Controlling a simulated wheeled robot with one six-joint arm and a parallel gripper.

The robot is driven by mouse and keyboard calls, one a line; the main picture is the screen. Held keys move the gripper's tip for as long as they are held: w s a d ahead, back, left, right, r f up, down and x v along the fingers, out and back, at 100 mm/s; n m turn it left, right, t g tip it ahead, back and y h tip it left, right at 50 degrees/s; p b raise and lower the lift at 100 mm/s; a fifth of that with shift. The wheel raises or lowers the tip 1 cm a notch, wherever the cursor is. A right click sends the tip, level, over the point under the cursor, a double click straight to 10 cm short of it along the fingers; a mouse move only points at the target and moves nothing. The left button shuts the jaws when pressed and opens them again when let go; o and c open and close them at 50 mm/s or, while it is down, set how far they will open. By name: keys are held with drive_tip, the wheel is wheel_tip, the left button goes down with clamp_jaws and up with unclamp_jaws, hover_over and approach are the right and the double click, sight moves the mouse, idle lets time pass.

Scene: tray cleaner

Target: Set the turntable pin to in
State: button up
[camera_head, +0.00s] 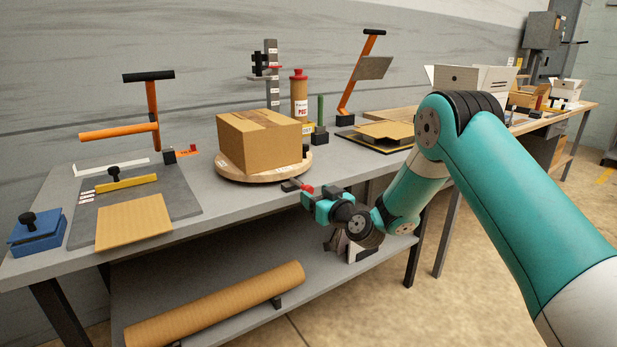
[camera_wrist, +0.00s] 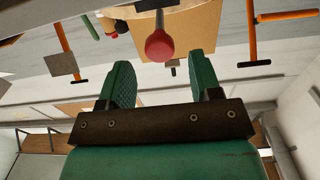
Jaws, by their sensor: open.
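The turntable (camera_head: 233,172) is a round wooden disc on the grey bench, with a cardboard box (camera_head: 262,145) on it. The turntable pin has a red knob (camera_head: 306,188) and a dark mount at the bench's front edge, just in front of the disc. My gripper (camera_head: 304,198) is at the red knob, in front of the bench edge. In the wrist view, the red knob (camera_wrist: 160,46) lies between the lines of my two green open fingers (camera_wrist: 162,72), about level with their tips. I cannot tell whether the pin is in or out.
A green post (camera_head: 320,113) and a red-capped bottle (camera_head: 299,98) stand behind the turntable. A grey board with a cardboard sheet (camera_head: 133,223) lies to the left. A cardboard roll (camera_head: 215,305) lies on the lower shelf. The floor in front is clear.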

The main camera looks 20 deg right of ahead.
sight(310, 191)
drive_tip(key=shift+p+x, duration=0.45)
drive_tip(key=shift+x, duration=1.6)
